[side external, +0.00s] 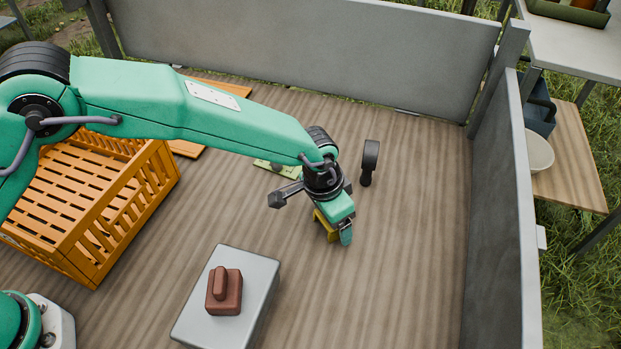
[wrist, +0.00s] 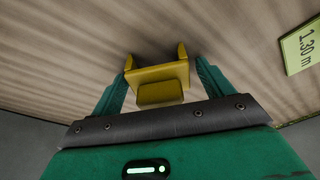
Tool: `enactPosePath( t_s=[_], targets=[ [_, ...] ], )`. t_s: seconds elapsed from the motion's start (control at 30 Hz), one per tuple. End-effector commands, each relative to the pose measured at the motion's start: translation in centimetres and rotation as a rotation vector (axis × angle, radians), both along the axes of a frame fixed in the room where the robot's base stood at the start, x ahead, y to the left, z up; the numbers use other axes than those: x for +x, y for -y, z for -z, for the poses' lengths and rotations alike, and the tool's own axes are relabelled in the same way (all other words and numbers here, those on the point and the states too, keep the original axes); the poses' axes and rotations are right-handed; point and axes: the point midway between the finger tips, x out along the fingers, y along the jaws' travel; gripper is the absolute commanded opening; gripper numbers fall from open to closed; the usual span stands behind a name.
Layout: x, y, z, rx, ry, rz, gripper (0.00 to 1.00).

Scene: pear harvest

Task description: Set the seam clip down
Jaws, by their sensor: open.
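The yellow clip, which I take to be the seam clip (wrist: 160,76), shows in the wrist view between my two green fingers. It has a flat back, two upturned ends and a block on the near side. In the side external view, only a part of the clip (side external: 325,226) shows below my gripper (side external: 336,226), which mostly hides it. My gripper points down at the wooden deck (side external: 410,250) with its jaws open around the clip. The clip is at or very close to the deck; I cannot tell whether it touches it.
An orange crate (side external: 150,205) is at left. A brown handled block (side external: 224,291) sits on a grey slab (side external: 258,282) in front. Grey walls (side external: 300,50) bound the deck.

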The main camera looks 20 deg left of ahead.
Motion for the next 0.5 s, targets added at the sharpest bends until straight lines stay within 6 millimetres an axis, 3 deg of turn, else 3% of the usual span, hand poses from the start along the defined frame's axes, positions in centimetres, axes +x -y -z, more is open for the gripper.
enactPosePath(
  t_s=[0.27, 0.5],
  targets=[
    [0.0, 0.0, -0.7, -0.001, 0.001, 0.000, 0.80],
    [-0.3, -0.3, -3.1, -0.002, 0.002, 0.000, 0.80]
  ],
)
